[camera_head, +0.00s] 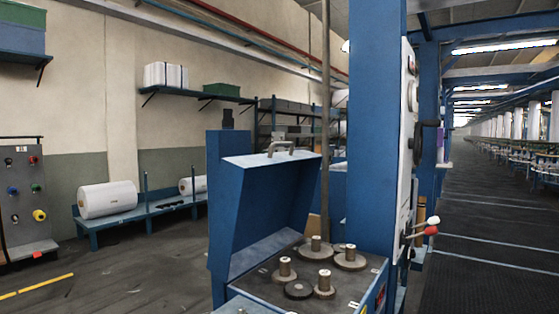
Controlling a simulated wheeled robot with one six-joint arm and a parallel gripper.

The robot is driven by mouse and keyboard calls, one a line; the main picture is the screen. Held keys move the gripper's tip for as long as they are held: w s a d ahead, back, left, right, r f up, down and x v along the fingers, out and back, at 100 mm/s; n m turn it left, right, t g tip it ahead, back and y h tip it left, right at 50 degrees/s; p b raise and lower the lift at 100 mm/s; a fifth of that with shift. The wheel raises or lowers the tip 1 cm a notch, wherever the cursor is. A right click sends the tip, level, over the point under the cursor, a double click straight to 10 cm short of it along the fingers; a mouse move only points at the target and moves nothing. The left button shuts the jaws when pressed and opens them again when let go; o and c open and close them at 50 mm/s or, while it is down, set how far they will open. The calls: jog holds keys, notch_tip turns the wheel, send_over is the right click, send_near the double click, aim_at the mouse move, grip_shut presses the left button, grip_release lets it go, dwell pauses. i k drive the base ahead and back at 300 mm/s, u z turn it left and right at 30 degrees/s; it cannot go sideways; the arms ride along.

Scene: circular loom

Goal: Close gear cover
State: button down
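The blue gear cover (262,207) stands raised and tilted back at the left rear of the gear box, showing its hollow inside. A pale handle (281,148) sits on its upper edge. Below it, the gear box top (262,286) is uncovered, with several gears showing, among them one at the right (350,259) and a dark flat one (298,289) at the front. My gripper is not in view.
A tall blue column (375,130) stands right of the gear box, with a control panel and red and white levers (431,230) on its right side. A control box (28,200) is at the far left. A low blue bench (150,207) holds white rolls. Floor left of the cover is clear.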

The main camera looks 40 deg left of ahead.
aim_at(262, 206)
jog(key=u, duration=1.65)
jog(key=i, duration=0.15)
jog(key=z, duration=1.95)
jog(key=i, duration=1.55)
jog(key=u, duration=2.75)
